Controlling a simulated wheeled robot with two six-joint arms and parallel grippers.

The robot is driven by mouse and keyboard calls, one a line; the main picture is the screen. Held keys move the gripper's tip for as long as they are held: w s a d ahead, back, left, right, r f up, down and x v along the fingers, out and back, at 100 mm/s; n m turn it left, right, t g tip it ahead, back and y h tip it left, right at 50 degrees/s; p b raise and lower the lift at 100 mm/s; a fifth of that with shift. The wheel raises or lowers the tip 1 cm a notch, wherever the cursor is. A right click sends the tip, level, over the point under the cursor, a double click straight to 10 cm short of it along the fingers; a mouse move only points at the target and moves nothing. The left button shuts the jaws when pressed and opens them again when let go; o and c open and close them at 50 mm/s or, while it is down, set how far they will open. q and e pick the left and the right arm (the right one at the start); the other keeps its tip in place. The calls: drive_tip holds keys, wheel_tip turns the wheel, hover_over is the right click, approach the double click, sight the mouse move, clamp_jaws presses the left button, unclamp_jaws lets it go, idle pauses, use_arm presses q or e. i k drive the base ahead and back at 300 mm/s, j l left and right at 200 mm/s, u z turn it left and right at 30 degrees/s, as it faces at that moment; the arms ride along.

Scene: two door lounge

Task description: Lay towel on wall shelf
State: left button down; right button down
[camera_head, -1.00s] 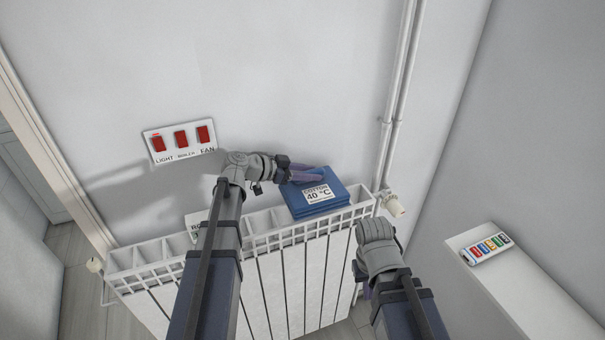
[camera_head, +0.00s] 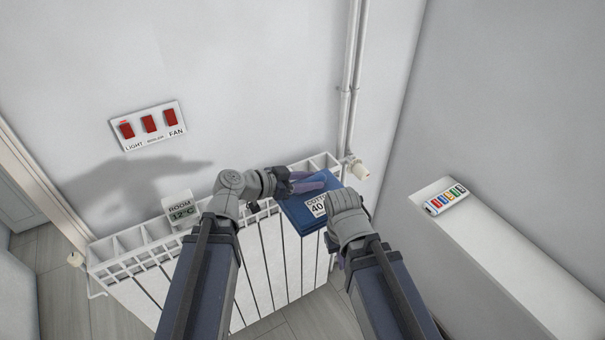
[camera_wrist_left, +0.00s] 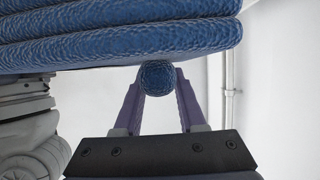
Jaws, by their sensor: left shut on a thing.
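The blue folded towel (camera_head: 291,213) with a white "COTTON 40" label shows at the right front edge of the radiator, seemingly raised off it. My left gripper (camera_head: 318,181) is shut on the towel; in the left wrist view its purple fingers (camera_wrist_left: 158,80) pinch a round blue part below the folded layers (camera_wrist_left: 120,35). My right gripper (camera_head: 348,215) is at the towel's right side and overlaps it in the head view; its fingers are hidden, so its jaws and any contact cannot be told. The white wall shelf (camera_head: 500,255) is at the right.
A remote with coloured buttons (camera_head: 446,200) lies at the shelf's far end; the nearer shelf top is clear. The white radiator (camera_head: 130,260) has a "ROOM 12 °C" display (camera_head: 180,208) behind it. Pipes (camera_head: 350,80) and a valve (camera_head: 357,169) stand beside it. Red switches (camera_head: 148,124) are on the wall.

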sight(541, 285)
drive_tip(key=z, duration=2.95)
drive_tip(key=j, duration=1.25)
drive_tip(key=i, duration=0.05)
